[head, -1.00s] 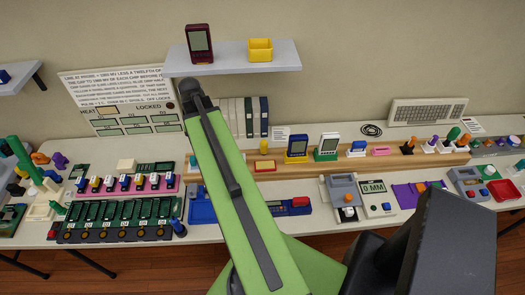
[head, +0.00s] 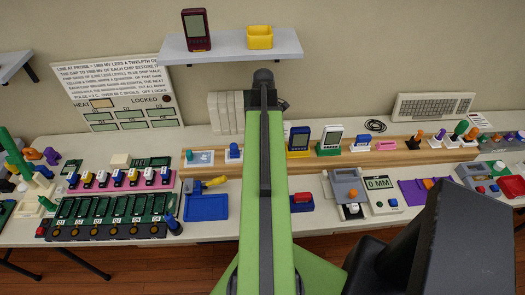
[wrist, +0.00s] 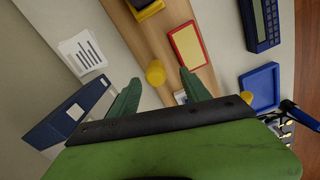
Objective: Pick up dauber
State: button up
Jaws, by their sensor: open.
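A small yellow round-topped piece (wrist: 155,73), which looks like the dauber, stands on or beside the long wooden strip (wrist: 140,38). It shows in the wrist view between my gripper's (wrist: 161,79) two green fingers, which are apart and empty. The fingertips are near it in the picture, but I cannot tell the height gap. A red-framed yellow pad (wrist: 188,47) lies on the strip to its right. In the head view my arm hides the yellow piece, the pad and my gripper.
Binders (wrist: 75,115) stand to the left in the wrist view. A blue tray (wrist: 262,88) and a blue calculator-like device (wrist: 262,20) lie on the right. In the head view, a blue-knobbed piece (head: 234,150) and handhelds (head: 299,141) share the strip, with a shelf (head: 230,52) above.

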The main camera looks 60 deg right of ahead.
jog(key=f+b, duration=0.1)
jog(key=f, duration=0.1)
jog(key=f+b, duration=0.4)
jog(key=shift+w+d+f, duration=0.1)
jog(key=shift+w+d, duration=0.1)
jog(key=shift+d, duration=0.1)
grip_shut()
